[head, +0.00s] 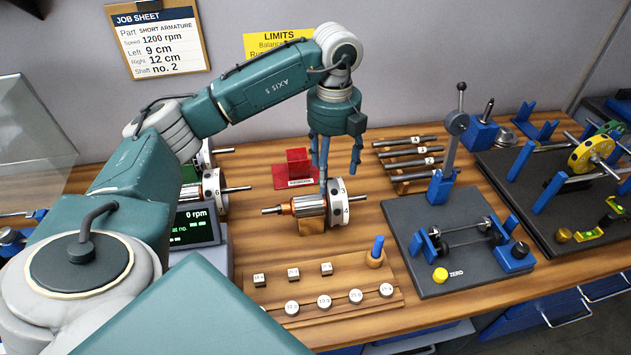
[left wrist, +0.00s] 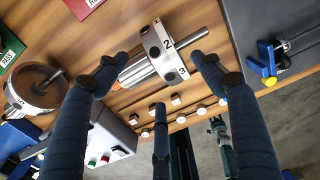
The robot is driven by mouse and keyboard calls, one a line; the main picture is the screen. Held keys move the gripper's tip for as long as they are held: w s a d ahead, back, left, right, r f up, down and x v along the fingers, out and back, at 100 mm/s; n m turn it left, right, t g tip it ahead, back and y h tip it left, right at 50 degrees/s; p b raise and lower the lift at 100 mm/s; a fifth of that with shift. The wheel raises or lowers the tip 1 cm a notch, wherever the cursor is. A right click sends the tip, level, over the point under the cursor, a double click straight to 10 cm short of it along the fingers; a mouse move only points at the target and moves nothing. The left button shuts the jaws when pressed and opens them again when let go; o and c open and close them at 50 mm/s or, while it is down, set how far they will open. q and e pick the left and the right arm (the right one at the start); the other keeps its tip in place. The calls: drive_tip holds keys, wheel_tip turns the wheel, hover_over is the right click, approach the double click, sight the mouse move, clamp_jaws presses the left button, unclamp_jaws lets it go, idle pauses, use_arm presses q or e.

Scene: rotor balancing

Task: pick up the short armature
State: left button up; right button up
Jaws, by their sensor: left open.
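The short armature (head: 308,207) lies level on a wooden cradle (head: 311,227), with copper windings, a steel shaft and a white numbered disc (head: 338,201) at its right end. My left gripper (head: 336,168) hangs above it, open, fingers pointing down. In the left wrist view, the armature (left wrist: 140,71) and its disc (left wrist: 164,51) lie between the spread fingers of the gripper (left wrist: 160,70). Whether any finger touches it I cannot tell. My right gripper is not clearly seen.
Another armature (head: 215,189) stands at the left beside the rpm display (head: 195,223). A wooden weight rack (head: 330,290) lies in front. Several shafts (head: 405,152) lie behind to the right. A dark balancing stand (head: 465,260) is at the right.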

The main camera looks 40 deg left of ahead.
sight(332, 184)
use_arm(q)
drive_tip(key=f, duration=0.1)
drive_tip(key=f+p, duration=0.2)
drive_tip(key=f, duration=0.1)
drive_tip(key=shift+d+f, duration=0.1)
drive_tip(key=shift+d, duration=0.2)
drive_tip(key=shift+f+p, duration=0.3)
drive_tip(key=shift+f, duration=0.3)
drive_tip(key=c, duration=0.3)
clamp_jaws()
drive_tip(key=shift+w+r, duration=0.1)
use_arm(e)
drive_tip(key=w+r, duration=0.2)
drive_tip(key=shift+a+r, duration=0.35)
drive_tip(key=shift+a, duration=0.05)
